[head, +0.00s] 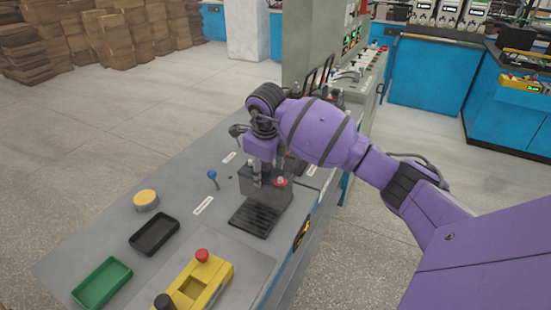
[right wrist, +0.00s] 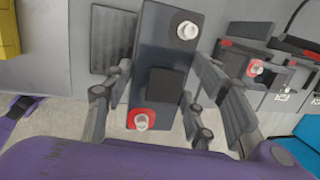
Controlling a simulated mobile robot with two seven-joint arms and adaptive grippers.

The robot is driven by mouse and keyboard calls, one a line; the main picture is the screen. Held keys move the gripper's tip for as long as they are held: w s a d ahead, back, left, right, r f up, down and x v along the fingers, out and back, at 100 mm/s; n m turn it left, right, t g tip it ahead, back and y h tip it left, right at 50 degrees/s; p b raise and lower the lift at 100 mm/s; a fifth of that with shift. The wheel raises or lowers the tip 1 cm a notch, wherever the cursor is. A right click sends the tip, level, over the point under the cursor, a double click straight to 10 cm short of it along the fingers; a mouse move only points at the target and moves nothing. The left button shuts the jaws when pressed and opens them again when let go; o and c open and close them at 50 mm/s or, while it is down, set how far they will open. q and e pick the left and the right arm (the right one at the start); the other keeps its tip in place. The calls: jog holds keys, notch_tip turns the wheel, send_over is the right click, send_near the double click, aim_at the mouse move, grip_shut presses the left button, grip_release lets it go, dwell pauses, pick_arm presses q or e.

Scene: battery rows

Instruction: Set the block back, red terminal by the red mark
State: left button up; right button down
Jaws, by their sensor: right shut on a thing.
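The dark grey block (head: 263,192) is upright in the jaws of my right gripper (head: 268,172), with a finger on each side in the right wrist view. There the block (right wrist: 160,50) shows a red-ringed terminal (right wrist: 141,121) at its near end and a plain metal terminal (right wrist: 187,30) at its far end. In the head view the red terminal is on the right. A black ribbed seat (head: 250,222) lies just in front of the block, empty. I cannot tell whether the block touches the bench. I cannot make out the red mark. My left gripper is not in view.
More blocks with red terminals (right wrist: 255,68) stand to the right in the right wrist view. A grey cabinet (head: 310,45) rises behind.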

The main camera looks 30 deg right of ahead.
jog(key=shift+w+a+f, duration=0.2)
jog(key=shift+a, duration=0.2)
jog(key=x, duration=0.3)
jog(key=shift+s+a+f, duration=0.25)
jog(key=shift+a+f, duration=0.05)
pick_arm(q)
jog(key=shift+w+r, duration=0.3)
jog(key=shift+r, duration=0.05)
pick_arm(e)
jog(key=c, duration=0.7)
grip_release()
jog(key=shift+s+f, duration=0.15)
jog(key=shift+s, duration=0.05)
jog(key=shift+c, duration=0.2)
jog(key=v, duration=1.2)
